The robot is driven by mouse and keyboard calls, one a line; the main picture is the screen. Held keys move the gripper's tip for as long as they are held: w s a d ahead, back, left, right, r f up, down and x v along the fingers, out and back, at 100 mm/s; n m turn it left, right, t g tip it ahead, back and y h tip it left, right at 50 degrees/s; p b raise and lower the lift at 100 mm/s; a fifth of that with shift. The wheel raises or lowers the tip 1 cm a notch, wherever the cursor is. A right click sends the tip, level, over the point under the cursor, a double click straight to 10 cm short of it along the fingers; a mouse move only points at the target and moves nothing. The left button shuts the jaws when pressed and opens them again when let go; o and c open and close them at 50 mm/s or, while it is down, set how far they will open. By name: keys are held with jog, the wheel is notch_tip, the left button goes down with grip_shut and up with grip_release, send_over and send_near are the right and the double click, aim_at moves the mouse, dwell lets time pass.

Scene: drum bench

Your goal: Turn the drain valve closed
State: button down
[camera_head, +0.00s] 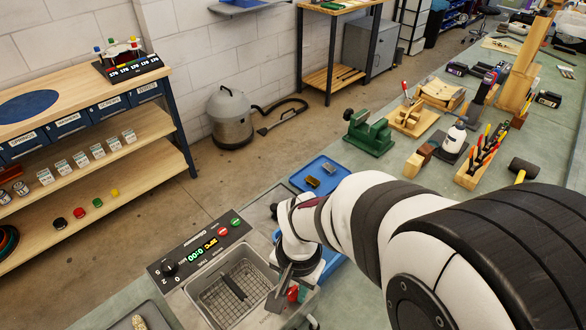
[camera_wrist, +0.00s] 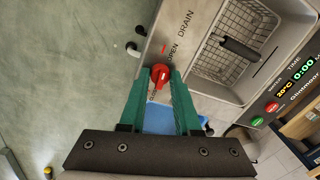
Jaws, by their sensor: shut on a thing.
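The red drain valve knob (camera_wrist: 161,74) is on the bench unit's metal panel (camera_wrist: 186,20), beside the printed words DRAIN and OPEN. A further label below the knob is partly hidden by a finger. My gripper (camera_wrist: 160,80) has its two green fingers on either side of the knob and is shut on it. In the head view the red knob (camera_head: 293,293) shows at the front right corner of the unit, with my gripper (camera_head: 287,287) at it. I cannot tell exactly which way the knob's pointer is turned.
A wire basket (camera_head: 232,290) with a dark handle sits in the tank beside the valve. The control panel (camera_head: 199,246) with green digits is behind it. A blue tray (camera_head: 323,172) with small parts lies beyond. A green vise (camera_head: 368,133) stands further back.

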jog(key=n, duration=0.8)
jog(key=shift+n, duration=0.4)
jog(key=n, duration=0.4)
jog(key=shift+g, duration=0.4)
jog(key=shift+n, duration=2)
jog(key=c, duration=0.6)
grip_release()
jog(key=shift+w, duration=0.1)
